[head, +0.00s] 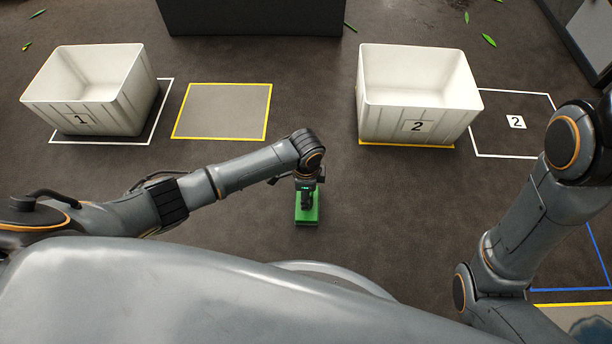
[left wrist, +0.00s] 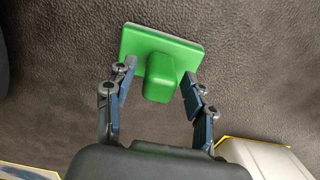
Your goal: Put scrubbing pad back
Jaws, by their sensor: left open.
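The scrubbing pad (head: 307,213) is a green block lying on the dark floor, in the middle of the head view. In the left wrist view the pad (left wrist: 182,48) shows a flat green base with a raised green grip (left wrist: 159,78). My left gripper (head: 307,198) is right above it, pointing down. In the left wrist view its open fingers (left wrist: 158,92) stand on either side of the raised grip, with visible gaps. My right arm comes in at the right of the head view, but its gripper is not in view.
White bin 1 (head: 125,104) stands at the left, partly off its white outline. White bin 2 (head: 375,118) stands over a yellow outline, beside an empty white outline marked 2 (head: 516,122). An empty yellow-edged grey square (head: 222,110) lies between the bins. Loose leaves lie behind.

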